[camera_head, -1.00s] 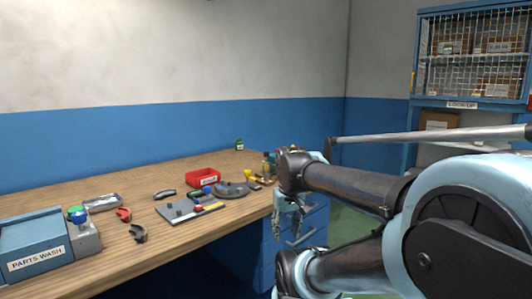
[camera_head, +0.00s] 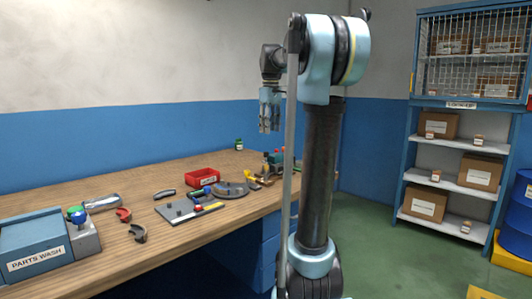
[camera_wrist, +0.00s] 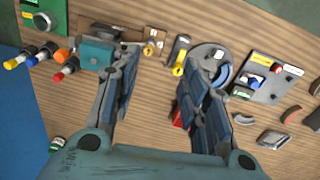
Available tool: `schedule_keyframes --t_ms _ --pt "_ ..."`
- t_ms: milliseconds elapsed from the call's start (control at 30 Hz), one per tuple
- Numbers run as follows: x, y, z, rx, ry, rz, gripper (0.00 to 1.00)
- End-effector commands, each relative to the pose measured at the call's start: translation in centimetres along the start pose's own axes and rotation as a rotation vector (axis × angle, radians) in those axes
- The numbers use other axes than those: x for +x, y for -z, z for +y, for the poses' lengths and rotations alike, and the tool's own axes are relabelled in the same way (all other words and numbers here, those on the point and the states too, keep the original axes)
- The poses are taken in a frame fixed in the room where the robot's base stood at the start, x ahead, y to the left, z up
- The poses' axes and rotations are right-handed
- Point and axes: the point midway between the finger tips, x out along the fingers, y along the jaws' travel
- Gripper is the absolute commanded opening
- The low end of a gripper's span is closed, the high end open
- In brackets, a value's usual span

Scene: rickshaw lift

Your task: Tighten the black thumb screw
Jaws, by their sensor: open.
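My gripper (camera_head: 269,126) hangs pointing down, well above the far right part of the bench. In the wrist view my gripper (camera_wrist: 158,75) has its two fingers wide apart, with only bench top between them. I cannot single out the black thumb screw for certain. A grey fixture plate (camera_head: 172,214) with small dark upright parts, a red piece and a blue piece lies on the bench; it also shows in the wrist view (camera_wrist: 264,92). A dark round knob (camera_wrist: 44,20) sits on a green block at the wrist view's top left. My gripper touches nothing.
The wooden bench (camera_head: 120,240) carries a red bin (camera_head: 203,176), a grey round part (camera_head: 231,189), and a blue parts-wash box (camera_head: 30,245) at left. In the wrist view, several coloured-handled tools (camera_wrist: 40,55) stand by a teal part (camera_wrist: 97,52). Locker shelves stand right.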

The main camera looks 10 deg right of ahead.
Motion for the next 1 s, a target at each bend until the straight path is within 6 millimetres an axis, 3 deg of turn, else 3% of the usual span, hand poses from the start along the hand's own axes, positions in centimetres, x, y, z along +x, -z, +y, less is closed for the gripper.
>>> schedule_keyframes --t_ms 100,300,567,767,1000 --pt "-1.8 3.1 2.5 -0.066 0.01 -0.012 0.41" --pt "-3.5 6.8 5.5 -0.16 0.026 -0.026 0.41" --pt "-4.1 8.7 7.1 -0.213 0.035 -0.034 0.41" --pt "-2.5 8.7 7.1 -0.215 0.035 -0.034 0.41" --pt "1.6 8.5 6.9 -0.215 0.035 -0.034 0.41"
